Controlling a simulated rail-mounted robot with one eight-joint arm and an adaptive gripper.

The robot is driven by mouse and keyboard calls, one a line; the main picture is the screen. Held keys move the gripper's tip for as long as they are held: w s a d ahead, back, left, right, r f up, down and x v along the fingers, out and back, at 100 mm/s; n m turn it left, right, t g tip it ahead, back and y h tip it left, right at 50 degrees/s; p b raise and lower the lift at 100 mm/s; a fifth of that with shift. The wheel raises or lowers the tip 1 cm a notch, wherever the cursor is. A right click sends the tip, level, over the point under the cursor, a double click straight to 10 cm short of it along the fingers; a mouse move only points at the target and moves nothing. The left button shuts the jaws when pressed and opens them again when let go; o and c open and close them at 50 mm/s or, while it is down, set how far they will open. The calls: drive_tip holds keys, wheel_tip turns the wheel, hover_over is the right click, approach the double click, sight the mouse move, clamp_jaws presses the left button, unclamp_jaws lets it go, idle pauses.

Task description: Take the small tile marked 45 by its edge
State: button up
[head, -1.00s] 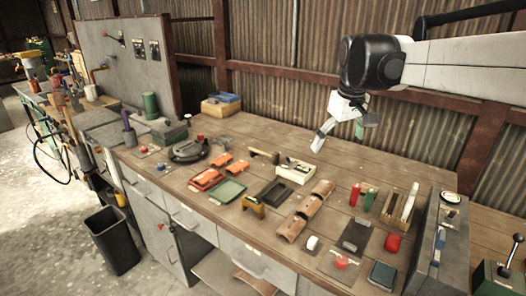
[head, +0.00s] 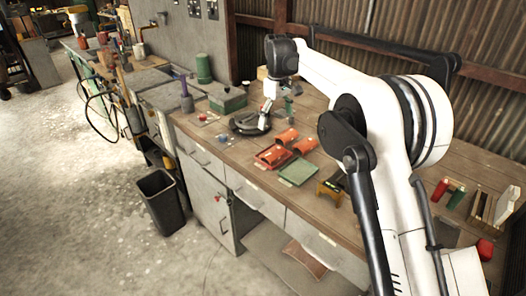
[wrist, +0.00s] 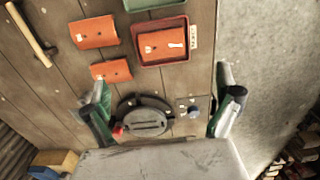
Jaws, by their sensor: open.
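Orange-red tiles lie on the wooden bench; the wrist view shows a larger one (wrist: 93,32), a smaller one (wrist: 111,70) and one in a red tray (wrist: 162,43) with a pale mark. I cannot read 45 on any of them. In the head view two loose tiles (head: 287,137) (head: 305,145) lie beside the red tray (head: 264,157). My gripper (wrist: 161,104) is open and empty, its fingers spread either side of a round black device (wrist: 145,130). In the head view my gripper (head: 277,108) hangs over the bench near that device, left of the tiles.
A green tray (head: 298,171) lies beside the red one. A hammer-like tool (wrist: 30,28) lies left in the wrist view. A small plate with a blue knob (wrist: 191,107) is beside the black device. The bench's front edge is close, with floor beyond it.

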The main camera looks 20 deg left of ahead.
hover_over(274, 151)
drive_tip(key=f, duration=0.8)
drive_tip(key=shift+d+f, duration=0.1)
drive_tip(key=shift+d, duration=0.15)
drive_tip(key=shift+a+f+p, duration=0.15)
drive_tip(key=shift+f+p, duration=0.1)
drive_tip(key=shift+f, duration=1.15)
drive_tip(key=shift+a+f+p, duration=0.15)
drive_tip(key=shift+f+p, duration=0.1)
drive_tip(key=shift+f, duration=1.1)
drive_tip(key=shift+c, duration=0.3)
drive_tip(key=c, duration=1.3)
drive_tip(key=shift+o, duration=0.2)
drive_tip(key=shift+r, duration=0.1)
